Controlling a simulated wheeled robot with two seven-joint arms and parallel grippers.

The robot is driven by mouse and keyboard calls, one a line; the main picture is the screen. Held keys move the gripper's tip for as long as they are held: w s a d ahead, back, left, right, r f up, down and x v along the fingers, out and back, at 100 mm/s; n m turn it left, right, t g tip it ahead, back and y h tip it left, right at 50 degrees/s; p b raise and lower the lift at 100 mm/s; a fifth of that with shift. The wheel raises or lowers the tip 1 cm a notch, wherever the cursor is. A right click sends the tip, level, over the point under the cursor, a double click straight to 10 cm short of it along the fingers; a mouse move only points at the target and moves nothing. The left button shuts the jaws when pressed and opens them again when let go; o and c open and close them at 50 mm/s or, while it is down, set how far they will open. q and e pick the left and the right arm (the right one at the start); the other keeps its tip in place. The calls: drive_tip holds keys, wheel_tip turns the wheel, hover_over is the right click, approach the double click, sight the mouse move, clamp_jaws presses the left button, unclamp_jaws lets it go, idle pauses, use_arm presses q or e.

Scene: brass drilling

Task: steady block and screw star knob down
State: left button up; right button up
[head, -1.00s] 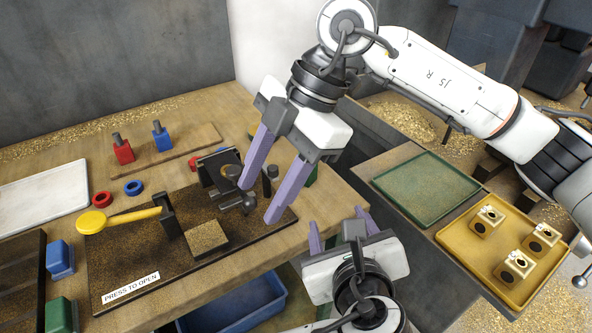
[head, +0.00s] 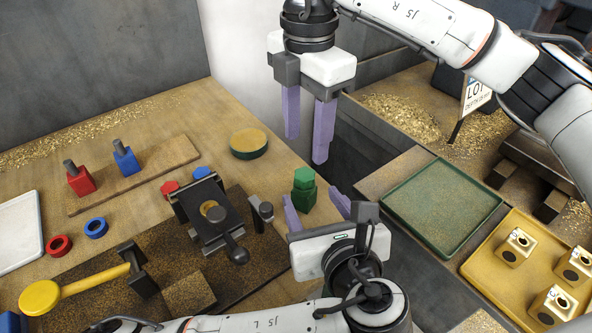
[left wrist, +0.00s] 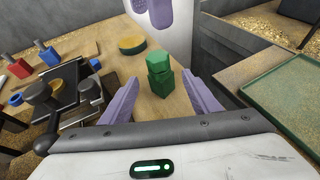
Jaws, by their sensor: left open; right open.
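A green block (head: 303,198) stands upright on the wooden bench near its right edge, with a green many-sided knob (head: 304,178) on top. Both show in the left wrist view, knob (left wrist: 158,62) above block (left wrist: 160,84). My left gripper (head: 316,203) is open, its purple fingers pointing at the block, which appears between the fingertips; I see no contact. My right gripper (head: 306,148) is open and empty, fingers pointing down, above and slightly behind the knob. Whether the knob is fully seated on the block cannot be told.
A dark clamp fixture (head: 208,213) stands left of the green block. A round green-rimmed pad (head: 249,144) lies behind. Red (head: 81,181) and blue (head: 126,159) pegged blocks sit on a wooden strip. A green tray (head: 440,205) and yellow tray (head: 481,262) are at right.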

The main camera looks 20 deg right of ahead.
use_arm(q)
drive_tip(key=shift+w, duration=0.35)
use_arm(e)
drive_tip(key=shift+w+f, duration=0.1)
drive_tip(key=shift+w, duration=0.3)
use_arm(q)
drive_tip(key=shift+s+r, duration=0.15)
drive_tip(key=shift+s, duration=0.3)
use_arm(e)
drive_tip(key=shift+s+r, duration=0.25)
drive_tip(key=shift+s, duration=0.25)
use_arm(q)
drive_tip(key=shift+w+f, duration=0.25)
drive_tip(key=shift+w, duration=0.25)
use_arm(e)
drive_tip(key=shift+f, duration=0.1)
use_arm(q)
drive_tip(key=x, duration=0.9)
drive_tip(key=shift+w, duration=0.2)
use_arm(e)
drive_tip(key=shift+w, duration=0.1)
